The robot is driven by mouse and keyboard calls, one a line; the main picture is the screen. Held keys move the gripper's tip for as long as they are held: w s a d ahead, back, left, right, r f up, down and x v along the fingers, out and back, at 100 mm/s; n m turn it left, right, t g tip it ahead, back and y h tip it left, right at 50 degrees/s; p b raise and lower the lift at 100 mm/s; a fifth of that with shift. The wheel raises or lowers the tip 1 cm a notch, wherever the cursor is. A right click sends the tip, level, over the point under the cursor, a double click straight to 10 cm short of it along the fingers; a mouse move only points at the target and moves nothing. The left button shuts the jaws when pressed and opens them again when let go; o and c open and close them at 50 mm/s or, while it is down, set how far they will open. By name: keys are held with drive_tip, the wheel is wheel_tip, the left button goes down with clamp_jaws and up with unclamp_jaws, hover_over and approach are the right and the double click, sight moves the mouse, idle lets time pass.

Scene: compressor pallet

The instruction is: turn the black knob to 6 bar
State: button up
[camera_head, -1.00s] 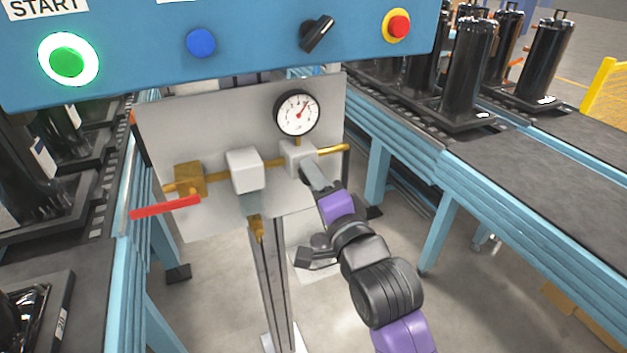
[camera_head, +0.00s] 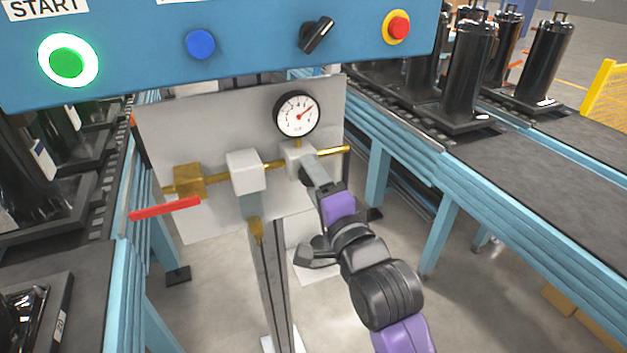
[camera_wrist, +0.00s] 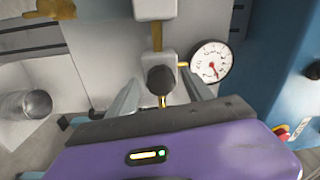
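The black knob (camera_wrist: 161,80) sits on the front of a pale regulator block (camera_head: 298,157). In the wrist view my gripper (camera_wrist: 160,76) has one finger on each side of the knob, with a visible gap to it on both sides; it looks open. In the head view the knob (camera_head: 306,176) is partly covered by my gripper (camera_head: 314,174). The round white gauge (camera_head: 298,115) stands above the block; its red needle points up and right. The gauge also shows in the wrist view (camera_wrist: 211,62). Its numerals are too small to read.
A blue panel (camera_head: 250,50) with buttons and a switch hangs over the grey backplate (camera_head: 220,115). Left of the block are a white filter unit (camera_head: 246,170), a brass valve (camera_head: 189,179) and its red lever (camera_head: 165,208). Blue conveyors flank both sides.

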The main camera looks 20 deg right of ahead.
drive_tip(key=s+b, duration=0.1)
drive_tip(key=s, duration=0.7)
drive_tip(key=shift+f, duration=0.15)
drive_tip(key=shift+w+a, duration=0.1)
idle(0.4)
